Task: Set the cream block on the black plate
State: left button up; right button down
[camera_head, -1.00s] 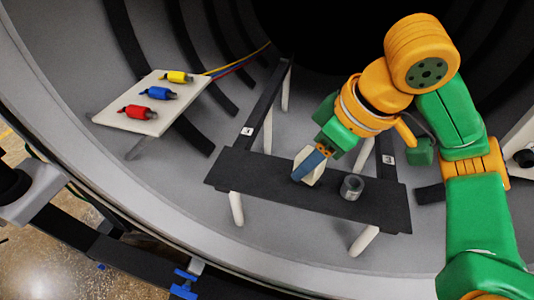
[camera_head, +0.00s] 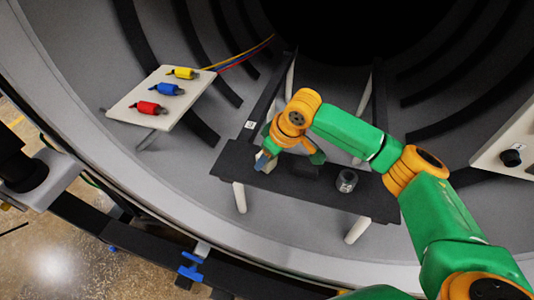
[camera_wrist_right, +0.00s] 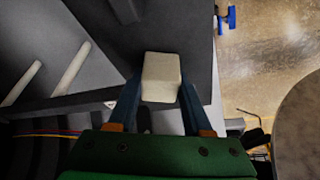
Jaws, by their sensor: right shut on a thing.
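The cream block (camera_wrist_right: 160,77) sits between the two blue fingers of my right gripper (camera_wrist_right: 155,98), which is shut on it. In the head view, my right gripper (camera_head: 264,161) and the partly hidden cream block (camera_head: 271,165) are over the left part of the black plate (camera_head: 325,195). The plate is a long dark shelf on pale legs inside the furnace. In the wrist view, the plate (camera_wrist_right: 185,35) shows behind the block. I cannot tell whether the block touches it. My left gripper is not in view.
A grey metal cylinder (camera_head: 347,181) stands on the plate's right part. A pale board (camera_head: 155,102) with yellow, blue and red connectors is at left. A white panel with a black knob (camera_head: 510,157) is at right. Dark ribs line the furnace wall.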

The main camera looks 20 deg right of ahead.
jog(key=shift+c, duration=1.6)
grip_release()
jog(key=shift+f, duration=0.1)
jog(key=v, duration=1.2)
jog(key=shift+b, duration=0.45)
jog(key=shift+s, duration=0.1)
